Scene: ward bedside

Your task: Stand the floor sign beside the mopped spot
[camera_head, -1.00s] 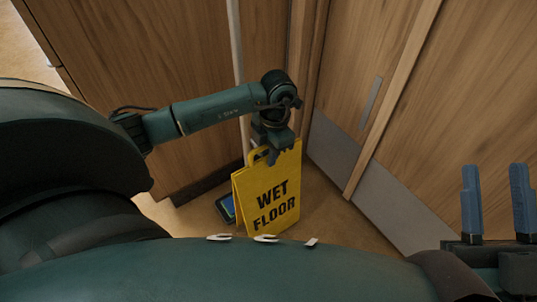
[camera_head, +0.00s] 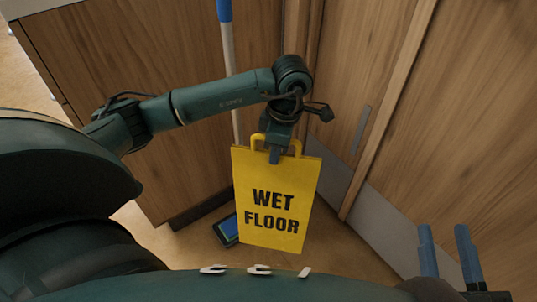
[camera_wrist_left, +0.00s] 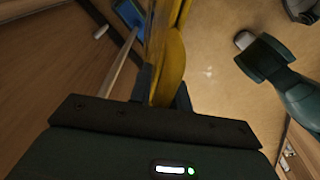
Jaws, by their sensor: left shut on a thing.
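The yellow floor sign (camera_head: 277,205), lettered "WET FLOOR", hangs upright with its front panel towards the head camera. My left gripper (camera_head: 275,153) is shut on its top edge at the handle. In the left wrist view the sign (camera_wrist_left: 167,50) shows nearly edge-on between the fingers (camera_wrist_left: 162,90). The sign looks held above the floor, though its clearance is hard to judge. My right gripper (camera_head: 449,255) is open and empty at the lower right, its two blue fingers apart. I cannot make out a mopped spot in either view.
A pole with a blue top (camera_head: 228,70) leans by the wooden cabinet (camera_head: 130,80) behind the sign. A dark, blue-topped flat thing (camera_head: 227,230) lies on the floor left of the sign. A wooden door with a grey kick plate (camera_head: 380,235) stands at the right.

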